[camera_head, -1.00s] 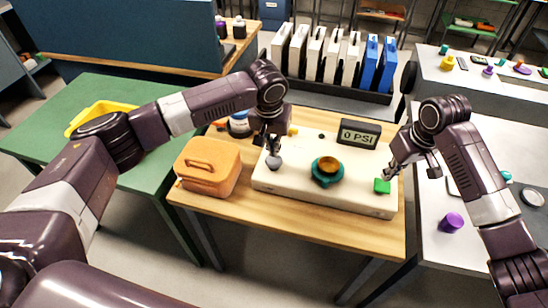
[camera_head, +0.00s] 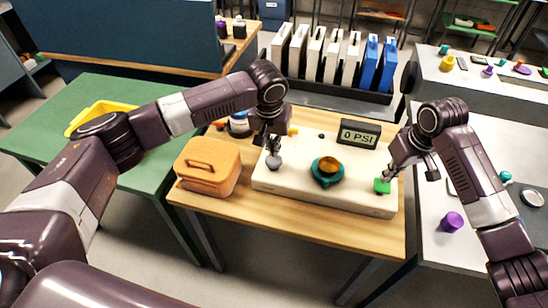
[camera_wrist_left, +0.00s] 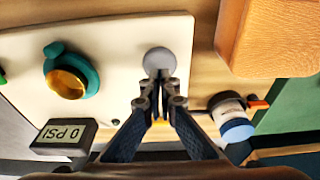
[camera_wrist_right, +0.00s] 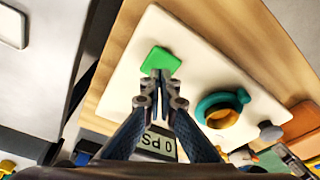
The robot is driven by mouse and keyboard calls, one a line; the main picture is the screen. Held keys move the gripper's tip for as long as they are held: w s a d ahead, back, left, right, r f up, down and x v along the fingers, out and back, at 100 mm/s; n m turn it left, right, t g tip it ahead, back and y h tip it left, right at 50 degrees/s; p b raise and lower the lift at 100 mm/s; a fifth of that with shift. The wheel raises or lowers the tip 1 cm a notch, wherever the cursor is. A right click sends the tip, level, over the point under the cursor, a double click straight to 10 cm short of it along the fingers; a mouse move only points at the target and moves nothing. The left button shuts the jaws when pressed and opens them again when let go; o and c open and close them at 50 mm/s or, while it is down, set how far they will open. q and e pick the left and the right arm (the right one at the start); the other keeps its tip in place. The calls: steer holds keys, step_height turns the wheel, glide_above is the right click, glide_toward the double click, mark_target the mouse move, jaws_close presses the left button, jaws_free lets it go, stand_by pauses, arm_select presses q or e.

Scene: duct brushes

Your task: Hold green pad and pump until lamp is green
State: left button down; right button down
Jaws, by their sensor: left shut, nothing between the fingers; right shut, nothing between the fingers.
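A cream board (camera_head: 300,184) lies on the wooden table. The green pad (camera_head: 382,186) is at its right end; the right wrist view shows it too (camera_wrist_right: 160,60). My right gripper (camera_head: 388,177) is shut and empty, its tips at the pad's edge; I cannot tell if they press it. A grey knob (camera_head: 274,162) is at the board's left end and in the left wrist view (camera_wrist_left: 159,60). My left gripper (camera_head: 272,150) is shut and empty, tips at the knob. A teal ring with a brass dome (camera_head: 328,166) sits between. The display (camera_head: 359,134) reads 0 PSI. I see no green-lit lamp.
An orange case (camera_head: 208,168) stands left of the board. A blue and white round item (camera_head: 239,125) is behind it. Several white and blue upright panels (camera_head: 335,55) stand in a rack at the back. A purple cylinder (camera_head: 451,222) is on the right bench.

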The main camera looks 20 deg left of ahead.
mark_target(274, 159)
steer(key=shift+f, duration=0.1)
stand_by(0.5)
steer(key=shift+f, duration=1.2)
arm_select(q)
steer(key=shift+f, duration=1.6)
steer(key=shift+r, duration=1.15)
